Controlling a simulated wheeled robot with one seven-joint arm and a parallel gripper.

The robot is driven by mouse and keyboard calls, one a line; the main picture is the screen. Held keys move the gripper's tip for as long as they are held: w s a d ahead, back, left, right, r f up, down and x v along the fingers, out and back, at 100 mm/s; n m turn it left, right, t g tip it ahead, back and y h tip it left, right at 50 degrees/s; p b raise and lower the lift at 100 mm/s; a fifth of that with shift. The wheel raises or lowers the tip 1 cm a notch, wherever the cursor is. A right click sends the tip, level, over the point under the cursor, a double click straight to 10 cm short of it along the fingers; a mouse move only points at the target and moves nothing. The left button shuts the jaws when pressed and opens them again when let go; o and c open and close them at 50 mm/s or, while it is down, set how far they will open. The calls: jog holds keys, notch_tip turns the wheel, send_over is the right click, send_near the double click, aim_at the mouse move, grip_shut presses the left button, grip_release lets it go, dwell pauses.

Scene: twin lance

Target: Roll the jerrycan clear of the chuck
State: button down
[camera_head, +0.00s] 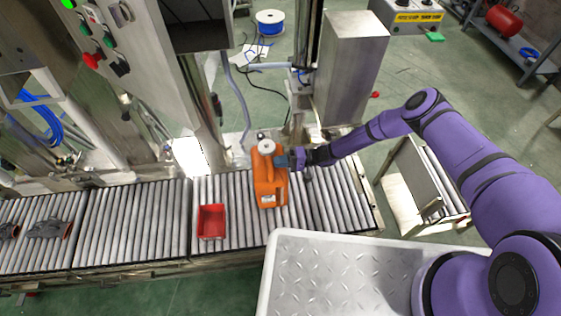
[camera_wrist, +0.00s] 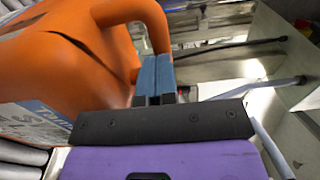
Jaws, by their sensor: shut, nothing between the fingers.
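The orange jerrycan (camera_head: 270,185) stands on the roller conveyor, with a pale label low on its near side. A round pale piece (camera_head: 266,147) shows at its top; I cannot tell whether it is a cap or the chuck. My gripper (camera_head: 284,161) is at the upper right side of the jerrycan. In the wrist view, the jerrycan (camera_wrist: 65,55) fills the left. My gripper's blue fingers (camera_wrist: 155,72) are together, with nothing between them, close to the orange handle; I cannot tell whether they touch it.
The roller conveyor (camera_head: 130,225) runs left to right. A red bin (camera_head: 211,222) stands on it left of the jerrycan. Dark gloves (camera_head: 48,229) lie at the far left. A steel column (camera_head: 350,68) stands behind. Rollers right of the jerrycan are bare.

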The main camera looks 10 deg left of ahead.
jog(key=shift+d, duration=0.15)
jog(key=v, duration=1.3)
jog(key=shift+d, duration=0.3)
dwell(0.9)
jog(key=shift+w, duration=0.15)
dwell(0.8)
